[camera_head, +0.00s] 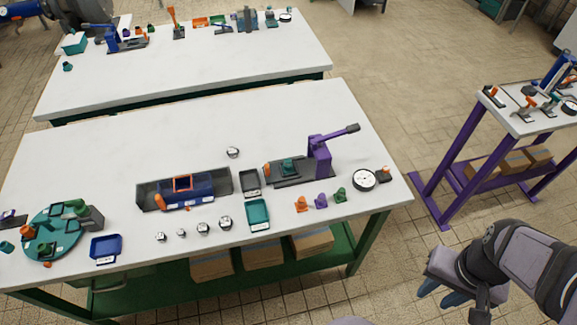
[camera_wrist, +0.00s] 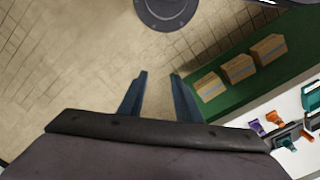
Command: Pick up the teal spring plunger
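My gripper (camera_head: 437,297) is at the lower right of the head view, off the table's right front corner and over the floor. In the wrist view its two blue fingers (camera_wrist: 159,75) are apart with nothing between them. A small teal-green piece (camera_head: 288,168) sits on the grey base of the purple lever press. A dark green plunger-shaped piece (camera_head: 340,194) stands on the table beside a purple one (camera_head: 321,201) and an orange one (camera_head: 301,204). I cannot tell which green piece is the teal spring plunger. My gripper touches none of them.
The purple press (camera_head: 320,155) rises behind the pieces, its lever pointing right. A round gauge (camera_head: 364,180) lies to their right, a teal tray (camera_head: 258,215) to their left. Cardboard boxes (camera_wrist: 239,68) sit on the green under-shelf. A purple-legged stand (camera_head: 440,165) is at the right.

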